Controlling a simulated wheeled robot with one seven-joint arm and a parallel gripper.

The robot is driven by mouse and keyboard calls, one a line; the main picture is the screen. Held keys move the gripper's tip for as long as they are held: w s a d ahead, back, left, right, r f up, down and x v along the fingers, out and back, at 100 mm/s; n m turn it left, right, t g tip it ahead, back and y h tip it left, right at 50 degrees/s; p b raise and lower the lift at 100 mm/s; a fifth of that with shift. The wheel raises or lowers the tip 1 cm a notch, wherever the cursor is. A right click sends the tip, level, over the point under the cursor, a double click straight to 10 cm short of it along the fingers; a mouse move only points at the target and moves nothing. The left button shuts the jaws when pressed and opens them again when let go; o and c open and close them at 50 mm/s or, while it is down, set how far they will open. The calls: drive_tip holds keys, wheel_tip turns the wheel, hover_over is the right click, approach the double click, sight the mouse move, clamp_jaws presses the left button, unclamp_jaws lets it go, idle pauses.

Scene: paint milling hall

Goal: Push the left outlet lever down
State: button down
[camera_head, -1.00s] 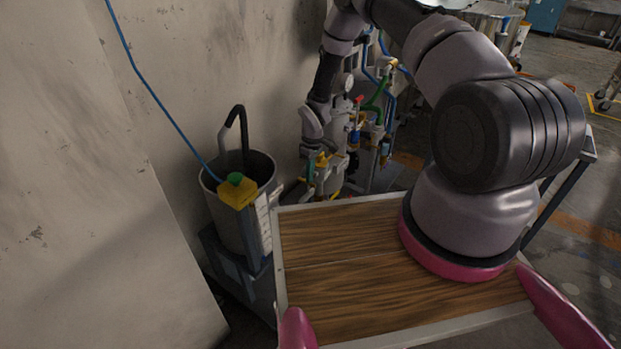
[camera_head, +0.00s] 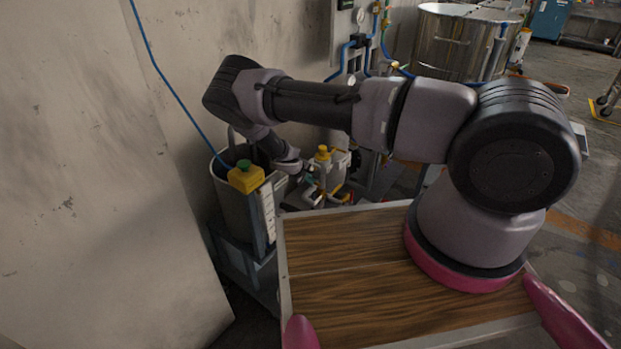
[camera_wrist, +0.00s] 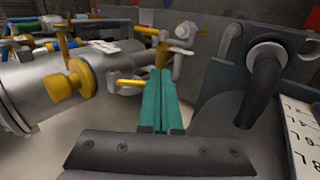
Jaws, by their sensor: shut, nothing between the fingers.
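My gripper (camera_wrist: 159,78) has its two teal fingers together, with nothing between them. In the head view the gripper (camera_head: 310,180) is low beside the wall, near the filter unit and largely hidden by my arm. In the wrist view a yellow lever (camera_wrist: 129,83) lies roughly level just left of the fingertips. Another yellow lever-like part (camera_wrist: 161,55) stands right behind the fingertips; I cannot tell whether they touch. I cannot tell for sure which one is the left outlet lever. A metal cylinder with a yellow knob (camera_wrist: 66,88) is at left.
A grey bucket (camera_head: 226,195) with a yellow box and green button (camera_head: 245,176) stands left of my gripper. A thick black hose (camera_wrist: 262,85) and a white scale (camera_wrist: 302,135) are close on the right in the wrist view. A wooden tabletop (camera_head: 345,270) lies in front.

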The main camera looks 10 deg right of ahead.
drive_tip(key=shift+w+d+f, duration=0.15)
drive_tip(key=shift+d+f, duration=0.05)
drive_tip(key=shift+f, duration=0.5)
drive_tip(key=shift+w+d+f, duration=0.15)
drive_tip(key=shift+f, duration=0.65)
